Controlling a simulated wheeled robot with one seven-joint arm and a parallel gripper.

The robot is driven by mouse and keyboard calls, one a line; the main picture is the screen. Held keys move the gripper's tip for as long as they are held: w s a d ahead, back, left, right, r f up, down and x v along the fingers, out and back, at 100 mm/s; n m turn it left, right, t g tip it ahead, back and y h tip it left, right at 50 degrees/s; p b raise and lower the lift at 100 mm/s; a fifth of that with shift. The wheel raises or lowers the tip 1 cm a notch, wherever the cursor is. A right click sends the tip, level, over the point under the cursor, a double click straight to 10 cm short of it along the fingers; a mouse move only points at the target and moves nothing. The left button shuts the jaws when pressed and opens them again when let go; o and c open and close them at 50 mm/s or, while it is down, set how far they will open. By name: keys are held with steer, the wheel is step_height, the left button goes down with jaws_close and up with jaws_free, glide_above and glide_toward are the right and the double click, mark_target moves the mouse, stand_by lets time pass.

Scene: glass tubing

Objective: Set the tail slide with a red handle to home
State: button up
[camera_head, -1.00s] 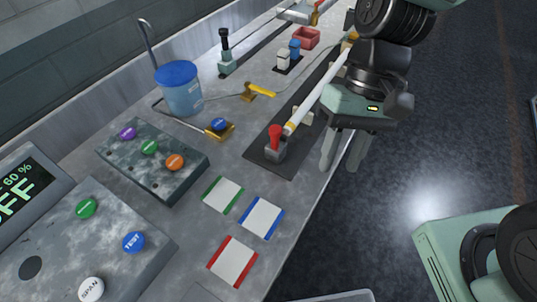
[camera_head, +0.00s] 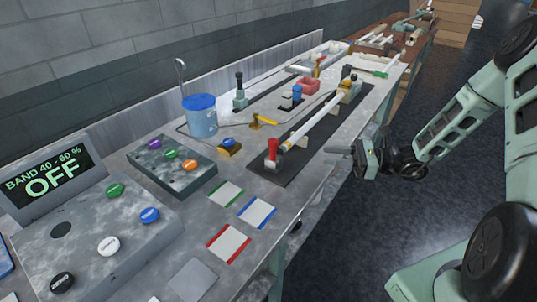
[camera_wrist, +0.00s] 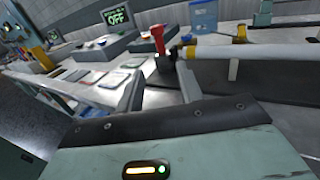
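The red handle (camera_head: 272,148) stands upright on a small grey block, the tail slide (camera_head: 273,164), at the near end of a dark rail plate (camera_head: 294,174). The red handle also shows in the wrist view (camera_wrist: 157,36), beyond the fingers. A long white tube (camera_head: 322,122) with yellow bands runs from beside the handle toward the back. My gripper (camera_head: 342,155) is right of the bench edge, level with the slide's end and apart from it. In the wrist view my two fingers (camera_wrist: 163,92) are spread with nothing between them.
A grey button box (camera_head: 170,166), a blue-lidded bucket (camera_head: 201,119) and a yellow lever (camera_head: 262,121) stand left of the rail. A display (camera_head: 50,178) reads "BAND 40 - 60 % OFF". Flat colour-edged cards (camera_head: 228,243) lie in front. Open floor lies right of the bench.

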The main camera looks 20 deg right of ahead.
mark_target(273, 149)
steer(key=p+x, duration=0.4)
steer(key=x, duration=1.2)
steer(key=shift+w+a, duration=0.15)
steer(key=shift+a, duration=0.2)
jaws_close()
steer(key=shift+d, duration=0.1)
